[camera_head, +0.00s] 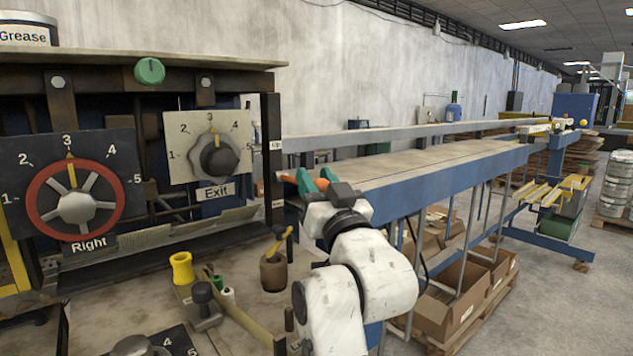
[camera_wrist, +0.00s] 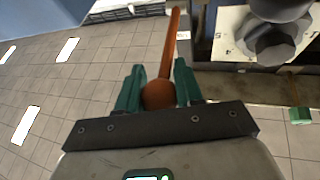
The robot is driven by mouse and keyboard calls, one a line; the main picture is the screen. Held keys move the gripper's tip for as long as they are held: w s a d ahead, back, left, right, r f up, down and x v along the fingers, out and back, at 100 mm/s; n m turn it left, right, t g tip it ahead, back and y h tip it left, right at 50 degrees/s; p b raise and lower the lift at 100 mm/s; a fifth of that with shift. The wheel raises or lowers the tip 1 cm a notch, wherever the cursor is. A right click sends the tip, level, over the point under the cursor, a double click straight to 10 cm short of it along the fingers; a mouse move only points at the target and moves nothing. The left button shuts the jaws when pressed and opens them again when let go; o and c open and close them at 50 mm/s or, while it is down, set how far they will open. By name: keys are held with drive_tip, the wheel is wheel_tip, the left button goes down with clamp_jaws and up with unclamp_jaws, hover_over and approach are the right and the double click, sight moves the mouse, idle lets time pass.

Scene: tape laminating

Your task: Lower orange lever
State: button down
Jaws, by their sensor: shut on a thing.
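The orange lever (camera_wrist: 172,42) shows in the wrist view as a long thin rod with a round knob (camera_wrist: 158,95) at its near end. My gripper (camera_wrist: 160,90) has its two green fingers on either side of the knob and is shut on it. In the head view my gripper (camera_head: 306,183) is at the right end of the machine, beside the long table, with a bit of the orange lever (camera_head: 321,184) showing by the green fingers. Most of the lever is hidden there by my gripper and arm.
The Exit dial (camera_head: 218,160) and the red-rimmed Right dial (camera_head: 75,200) are on panels to the left. A yellow spool (camera_head: 181,268) and a brown pot (camera_head: 273,272) stand on the bench below. A long blue-sided table (camera_head: 430,165) runs away to the right.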

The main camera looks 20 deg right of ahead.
drive_tip(key=c, duration=0.8)
unclamp_jaws()
drive_tip(key=shift+o, duration=0.2)
drive_tip(key=shift+r, duration=0.3)
wheel_tip(320, 180, up, 2)
drive_tip(key=shift+d+r, duration=0.1)
drive_tip(key=shift+r, duration=0.05)
drive_tip(key=s+r, duration=1)
drive_tip(key=s, duration=0.4)
